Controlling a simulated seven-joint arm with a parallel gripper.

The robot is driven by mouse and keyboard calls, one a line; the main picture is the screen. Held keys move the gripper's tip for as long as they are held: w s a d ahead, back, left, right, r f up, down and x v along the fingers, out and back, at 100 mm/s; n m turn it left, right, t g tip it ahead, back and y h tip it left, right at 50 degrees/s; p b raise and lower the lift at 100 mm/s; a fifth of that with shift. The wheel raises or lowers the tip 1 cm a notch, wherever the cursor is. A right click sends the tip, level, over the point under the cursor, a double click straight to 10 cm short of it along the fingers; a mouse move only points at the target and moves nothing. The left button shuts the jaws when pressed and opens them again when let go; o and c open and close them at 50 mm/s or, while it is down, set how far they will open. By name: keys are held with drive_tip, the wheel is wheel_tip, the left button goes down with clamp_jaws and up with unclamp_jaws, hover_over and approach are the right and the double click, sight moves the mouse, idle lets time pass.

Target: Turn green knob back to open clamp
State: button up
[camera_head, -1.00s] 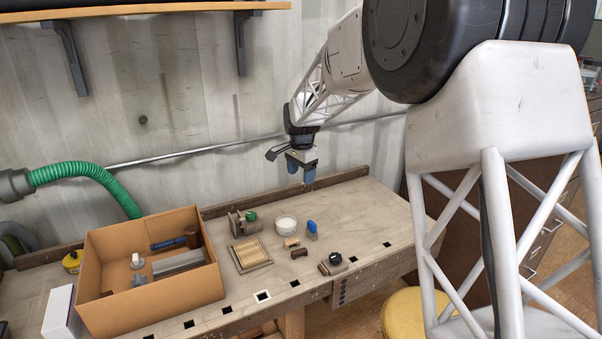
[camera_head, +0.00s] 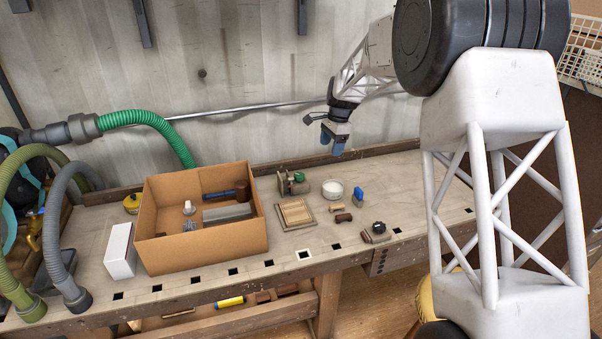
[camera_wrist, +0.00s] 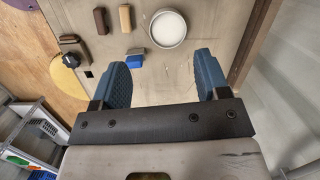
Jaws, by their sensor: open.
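The clamp (camera_head: 288,184) stands near the back of the workbench, a small grey-brown device with a green knob (camera_head: 299,177) on its right side. Whether its jaws are open cannot be made out at this size. My gripper (camera_head: 334,147) hangs above the back of the bench, up and to the right of the clamp and apart from it. In the wrist view my gripper (camera_wrist: 162,76) shows two blue fingers spread wide with nothing between them. The clamp and green knob do not show in the wrist view.
A white round dish (camera_head: 333,189), a blue block (camera_head: 358,196), a wooden slatted tray (camera_head: 282,222) and a black knob on a block (camera_head: 378,228) sit near the clamp. A cardboard box (camera_head: 205,250) with tools stands left. The bench's right end is clear.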

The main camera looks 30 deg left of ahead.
drive_tip(key=m+g+y, duration=0.1)
drive_tip(key=g, duration=0.1)
approach(299, 174)
drive_tip(key=f, duration=0.1)
drive_tip(key=shift+s+f, duration=0.15)
drive_tip(key=shift+s, duration=0.05)
drive_tip(key=shift+f, duration=0.15)
drive_tip(key=shift+x, duration=3.75)
drive_tip(key=shift+a, duration=0.15)
drive_tip(key=shift+c, duration=0.3)
drive_tip(key=c, duration=0.9)
drive_tip(key=shift+n+g+h, duration=0.4)
drive_tip(key=shift+n+h, duration=0.2)
drive_tip(key=shift+n, duration=1.6)
